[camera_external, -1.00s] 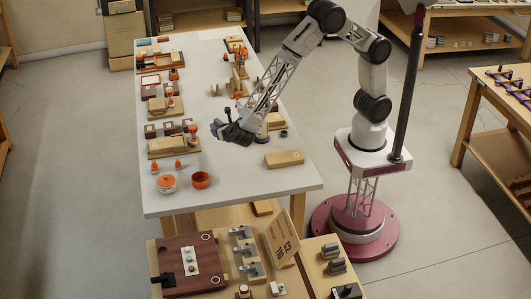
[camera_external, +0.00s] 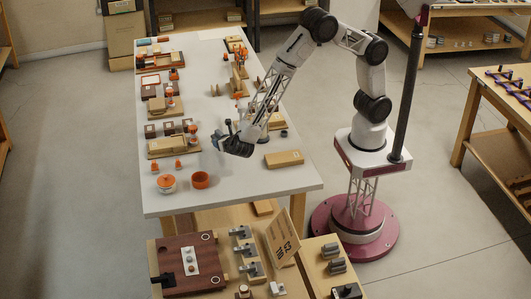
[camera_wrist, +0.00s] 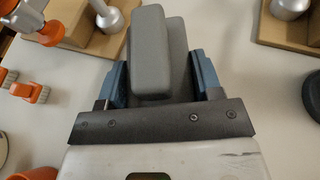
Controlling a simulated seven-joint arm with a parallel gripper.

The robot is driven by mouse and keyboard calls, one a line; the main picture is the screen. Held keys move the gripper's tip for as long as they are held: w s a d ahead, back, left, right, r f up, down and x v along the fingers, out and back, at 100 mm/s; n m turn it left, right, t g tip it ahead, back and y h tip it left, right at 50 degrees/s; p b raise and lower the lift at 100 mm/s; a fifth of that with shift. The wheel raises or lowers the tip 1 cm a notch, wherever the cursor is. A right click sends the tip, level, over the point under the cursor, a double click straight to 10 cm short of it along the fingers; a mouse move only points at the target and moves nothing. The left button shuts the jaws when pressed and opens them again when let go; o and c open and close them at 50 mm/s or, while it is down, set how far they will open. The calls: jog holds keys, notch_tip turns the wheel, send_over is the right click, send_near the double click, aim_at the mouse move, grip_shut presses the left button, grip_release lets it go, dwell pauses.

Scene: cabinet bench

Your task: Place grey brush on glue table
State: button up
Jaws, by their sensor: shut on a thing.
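The grey brush (camera_wrist: 152,58) is a blocky grey piece between the blue fingers of my gripper (camera_wrist: 158,82) in the wrist view. My gripper is shut on it. In the external view my gripper (camera_external: 218,143) is over the middle of a white table (camera_external: 245,190), near the orange pieces. The brush is too small to make out there. The brush's underside is hidden, and I cannot tell its exact height over the table. No label shows which surface is the glue table.
Orange brushes (camera_wrist: 30,91) lie to the left in the wrist view. A wooden block (camera_external: 284,159) lies on the right. The table's front middle is clear.

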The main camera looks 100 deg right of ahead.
jog(key=shift+f, duration=1.85)
jog(key=shift+f, duration=0.15)
jog(key=o, duration=1)
jog(key=shift+a+r, duration=0.1)
jog(key=shift+r, duration=0.1)
jog(key=v, duration=1.1)
jog(key=shift+s+a+r, duration=0.1)
jog(key=shift+s+a, duration=0.15)
jog(key=shift+a, duration=0.05)
